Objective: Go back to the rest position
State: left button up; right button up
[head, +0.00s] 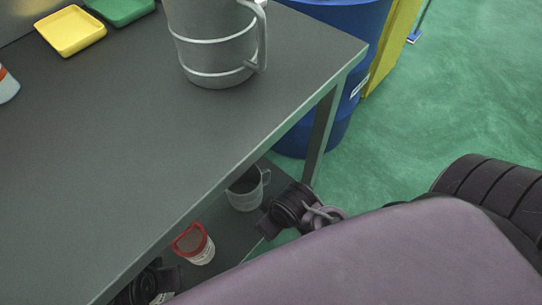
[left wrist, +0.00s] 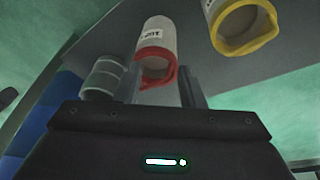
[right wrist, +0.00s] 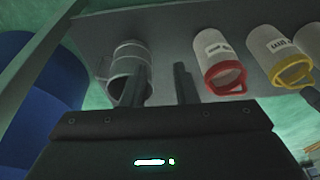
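My left gripper (left wrist: 162,82) is open and empty in the left wrist view. A white container with a red rim (left wrist: 157,50) shows beyond its fingers, apart from them as far as I can tell. My right gripper (right wrist: 161,80) is also open and empty. A grey metal jug (right wrist: 130,66) stands beyond its left finger. In the head view both grippers are at the lower shelf, the left mostly hidden by the table edge near the bottom. The red-rimmed container (head: 195,244) and the small grey jug (head: 245,191) stand on that shelf.
The dark table top (head: 130,140) overhangs the shelf (head: 230,244). It holds a large jug (head: 215,45), a yellow tray (head: 71,32) and a green tray (head: 122,8). A blue barrel (head: 330,125) stands beyond the table leg. Green floor (head: 470,100) is clear at right. A yellow-rimmed container (left wrist: 245,28) stands farther along.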

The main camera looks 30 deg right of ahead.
dwell(0.3)
